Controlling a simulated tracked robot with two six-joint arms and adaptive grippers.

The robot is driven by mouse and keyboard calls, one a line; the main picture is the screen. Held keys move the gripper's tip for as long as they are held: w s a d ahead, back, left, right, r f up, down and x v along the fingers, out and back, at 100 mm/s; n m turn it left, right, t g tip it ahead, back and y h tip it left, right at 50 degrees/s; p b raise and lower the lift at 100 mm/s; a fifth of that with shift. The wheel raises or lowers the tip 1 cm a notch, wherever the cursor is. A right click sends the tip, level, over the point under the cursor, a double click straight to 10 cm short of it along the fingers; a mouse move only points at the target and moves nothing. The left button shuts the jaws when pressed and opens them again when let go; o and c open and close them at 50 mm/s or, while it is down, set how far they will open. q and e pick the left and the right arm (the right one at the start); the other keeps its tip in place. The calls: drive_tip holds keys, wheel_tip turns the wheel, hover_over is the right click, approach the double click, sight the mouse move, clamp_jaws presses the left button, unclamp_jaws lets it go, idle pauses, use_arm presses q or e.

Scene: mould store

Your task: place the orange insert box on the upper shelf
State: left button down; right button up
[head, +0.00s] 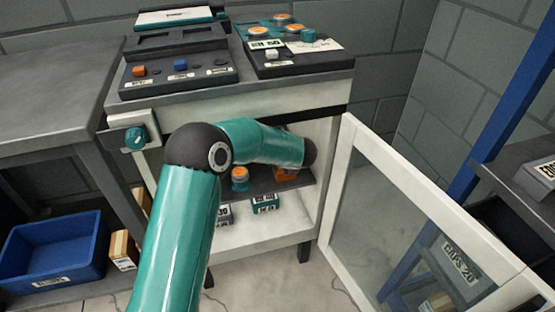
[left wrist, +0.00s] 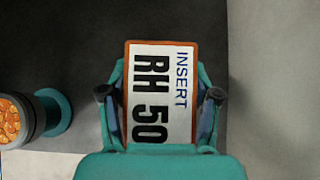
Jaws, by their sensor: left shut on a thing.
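The orange insert box (left wrist: 160,95) has an orange rim and a white label reading "INSERT RH 50". My left gripper (left wrist: 160,98) is shut on it, one finger on each side. In the head view a little of the orange box (head: 285,175) shows below the end of my left arm, inside the open cabinet. The gripper itself is mostly hidden there by the arm. The dark upper shelf (head: 265,186) lies beneath the box; I cannot tell whether the box touches it. My right gripper is not in view.
A teal and orange round item (head: 239,180) stands on the upper shelf, left of the box; it also shows in the left wrist view (left wrist: 30,118). Below are a teal box (head: 265,204) and a grey box (head: 224,214). The glazed door (head: 400,215) stands open at right.

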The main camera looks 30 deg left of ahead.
use_arm(q)
drive_tip(key=shift+c, duration=1.2)
unclamp_jaws()
